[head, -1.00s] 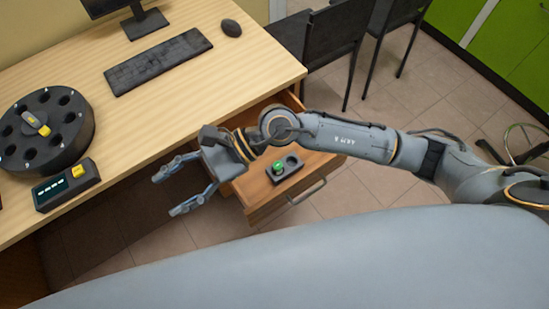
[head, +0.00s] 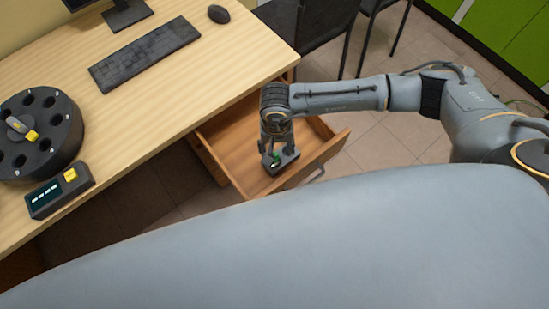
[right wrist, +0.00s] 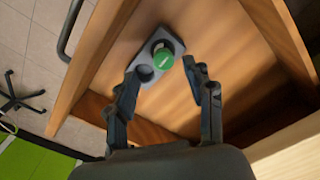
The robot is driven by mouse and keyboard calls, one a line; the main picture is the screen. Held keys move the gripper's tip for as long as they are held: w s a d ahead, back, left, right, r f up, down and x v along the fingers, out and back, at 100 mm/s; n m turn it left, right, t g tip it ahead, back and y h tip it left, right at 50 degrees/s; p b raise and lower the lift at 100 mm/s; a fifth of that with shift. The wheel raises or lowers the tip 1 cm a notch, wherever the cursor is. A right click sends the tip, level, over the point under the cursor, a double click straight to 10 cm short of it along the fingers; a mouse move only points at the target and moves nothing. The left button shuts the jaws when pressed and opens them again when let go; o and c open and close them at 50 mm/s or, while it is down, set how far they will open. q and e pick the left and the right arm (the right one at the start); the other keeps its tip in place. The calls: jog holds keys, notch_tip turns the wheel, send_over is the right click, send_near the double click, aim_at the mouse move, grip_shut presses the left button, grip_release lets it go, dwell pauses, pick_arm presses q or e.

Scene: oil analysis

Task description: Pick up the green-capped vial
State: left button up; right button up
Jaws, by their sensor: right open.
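The green-capped vial (right wrist: 163,56) stands in one hole of a small grey two-hole holder (right wrist: 145,58) inside the open wooden drawer. The holder's other hole is empty. The vial lies ahead, between and slightly beyond the fingertips, and I see no contact. My left gripper is not in view.
The open drawer (head: 225,150) has raised walls around the holder, and its front panel (head: 318,160) is close to my right gripper. The desk holds a black round rotor (head: 62,140), a small display box (head: 60,190), a keyboard (head: 145,52) and a mouse (head: 219,14). A dark chair (head: 310,40) stands behind.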

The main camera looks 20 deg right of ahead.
aim_at(275, 161)
jog(key=shift+w+a+f+p, duration=0.1)
jog(key=shift+f+p, duration=0.15)
jog(key=shift+f, duration=1.25)
jog(key=shift+w+a+f+p, duration=0.1)
jog(key=shift+f+p, duration=0.15)
jog(key=shift+f, duration=1.2)
jog(key=shift+c, duration=0.4)
grip_shut()
